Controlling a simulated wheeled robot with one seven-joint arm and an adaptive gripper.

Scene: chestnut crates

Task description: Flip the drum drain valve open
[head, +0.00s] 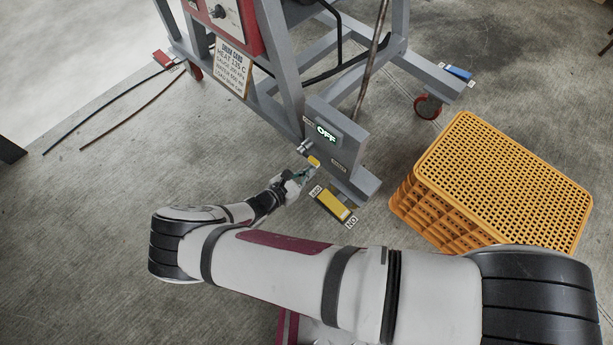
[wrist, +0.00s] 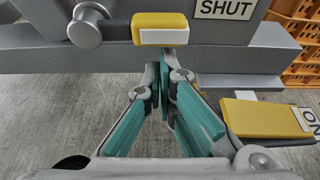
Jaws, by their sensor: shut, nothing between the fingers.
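The drain valve lever has a yellow grip (wrist: 160,28) on a grey arm that runs level from a round silver pivot (wrist: 86,26) to the grip beside a white SHUT label (wrist: 226,8). In the head view the yellow grip (head: 314,161) shows low on the grey panel of the frame. My gripper (wrist: 166,72) is shut and empty, its fingertips just below the grip in the wrist view; I cannot tell whether they touch it. In the head view my gripper (head: 303,175) is close beside the grip, partly hiding the lever.
A yellow pedal (head: 333,204) with an ON label sits on the floor below. A perforated orange crate (head: 505,175) stands to the right. Open floor lies left, with two loose rods (head: 105,105).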

